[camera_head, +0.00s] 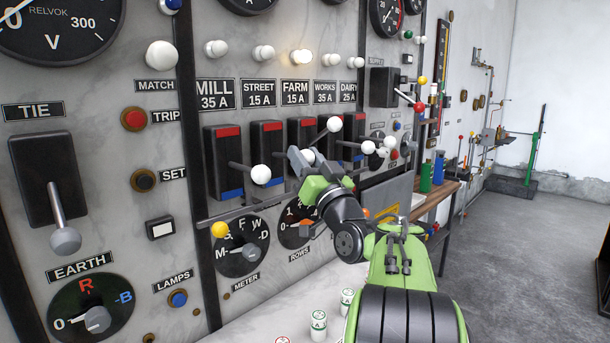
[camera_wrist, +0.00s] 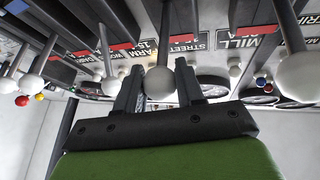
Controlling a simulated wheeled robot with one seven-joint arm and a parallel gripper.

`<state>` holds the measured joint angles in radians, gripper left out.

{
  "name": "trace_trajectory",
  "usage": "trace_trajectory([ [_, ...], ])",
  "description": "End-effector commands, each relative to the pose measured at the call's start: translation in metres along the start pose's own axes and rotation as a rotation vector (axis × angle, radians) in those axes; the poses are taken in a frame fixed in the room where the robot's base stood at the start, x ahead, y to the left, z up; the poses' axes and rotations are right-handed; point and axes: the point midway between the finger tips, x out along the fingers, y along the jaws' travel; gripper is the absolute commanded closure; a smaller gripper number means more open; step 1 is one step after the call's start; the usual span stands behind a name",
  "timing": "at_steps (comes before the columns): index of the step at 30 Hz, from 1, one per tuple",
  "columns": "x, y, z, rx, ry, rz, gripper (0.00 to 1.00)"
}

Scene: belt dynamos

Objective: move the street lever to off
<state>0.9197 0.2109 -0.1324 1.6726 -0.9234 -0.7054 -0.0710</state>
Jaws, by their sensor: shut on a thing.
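The street lever's white ball (camera_head: 308,156) sits between the fingers of my gripper (camera_head: 304,163). The wrist view shows the same ball (camera_wrist: 159,84) between both dark fingertips, with the STREET label (camera_wrist: 184,42) behind it. I cannot tell the lever's exact tilt. My gripper is shut on the ball.
The mill lever's white ball (camera_head: 261,174) stands close on the left. A raised white ball (camera_head: 334,124) stands close on the right, with other lever balls (camera_head: 369,147) beyond. A yellow knob (camera_head: 219,229) and the meter dial (camera_head: 242,246) are below. Open floor (camera_head: 520,260) lies right.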

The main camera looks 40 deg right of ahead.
Motion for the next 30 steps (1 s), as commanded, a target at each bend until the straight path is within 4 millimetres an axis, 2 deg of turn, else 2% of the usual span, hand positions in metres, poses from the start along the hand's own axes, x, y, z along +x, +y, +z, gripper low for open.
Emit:
trace_trajectory([
  [1, -0.0032, 0.0015, 0.0069, 0.001, -0.006, 0.001, 1.00],
  [6, -0.0049, 0.0026, 0.0106, 0.001, -0.011, 0.003, 1.00],
  [23, -0.0050, 0.0031, 0.0126, 0.003, -0.016, 0.004, 1.00],
  [24, -0.0051, 0.0031, 0.0126, 0.003, -0.015, 0.004, 0.58],
  [28, -0.0049, 0.0028, 0.0116, 0.003, -0.013, 0.003, 0.39],
  [30, -0.0049, 0.0027, 0.0111, 0.002, -0.012, 0.003, 0.39],
])
